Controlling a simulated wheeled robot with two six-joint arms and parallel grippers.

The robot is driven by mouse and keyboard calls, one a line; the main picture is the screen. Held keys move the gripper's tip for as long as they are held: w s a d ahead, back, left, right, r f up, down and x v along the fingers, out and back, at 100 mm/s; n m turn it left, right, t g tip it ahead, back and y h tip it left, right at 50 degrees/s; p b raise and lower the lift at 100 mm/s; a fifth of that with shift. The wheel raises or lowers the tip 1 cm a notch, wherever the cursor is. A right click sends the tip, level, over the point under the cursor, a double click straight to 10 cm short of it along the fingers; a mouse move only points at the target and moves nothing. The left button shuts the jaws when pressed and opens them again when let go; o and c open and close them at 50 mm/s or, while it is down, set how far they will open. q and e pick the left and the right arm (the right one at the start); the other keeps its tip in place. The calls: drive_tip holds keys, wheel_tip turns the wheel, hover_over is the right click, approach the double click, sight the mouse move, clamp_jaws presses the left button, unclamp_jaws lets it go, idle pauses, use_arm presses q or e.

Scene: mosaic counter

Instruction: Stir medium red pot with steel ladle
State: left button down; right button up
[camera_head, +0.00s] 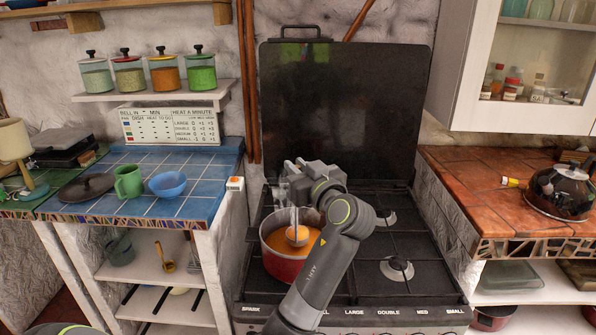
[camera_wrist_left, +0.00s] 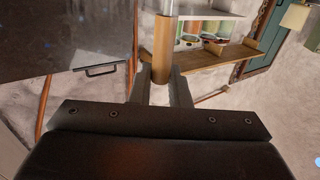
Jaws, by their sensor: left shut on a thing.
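The red pot (camera_head: 283,268) stands on the left front part of the black stove, with orange liquid inside. My left gripper (camera_head: 283,188) is above the pot and shut on the handle of the steel ladle (camera_head: 294,219). The ladle hangs down roughly upright, with its bowl inside the pot's rim at the liquid; I cannot tell how deep it sits. In the left wrist view, the left gripper's fingers (camera_wrist_left: 160,88) are closed around the ladle's wooden handle part (camera_wrist_left: 162,62), with a steel shaft beyond it. My left forearm hides the pot's right side. My right gripper is not in view.
The stove (camera_head: 420,245) has free burners to the right, and its dark raised lid (camera_head: 345,105) stands behind. A green mug (camera_head: 129,182) and blue bowl (camera_head: 168,184) sit on the blue tiled counter at left. A lidded pan (camera_head: 562,190) stands on the right counter.

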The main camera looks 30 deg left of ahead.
use_arm(q)
drive_tip(key=shift+r+p, duration=3.15)
drive_tip(key=shift+r, duration=1.7)
drive_tip(key=shift+f, duration=0.1)
drive_tip(key=shift+d+f, duration=0.1)
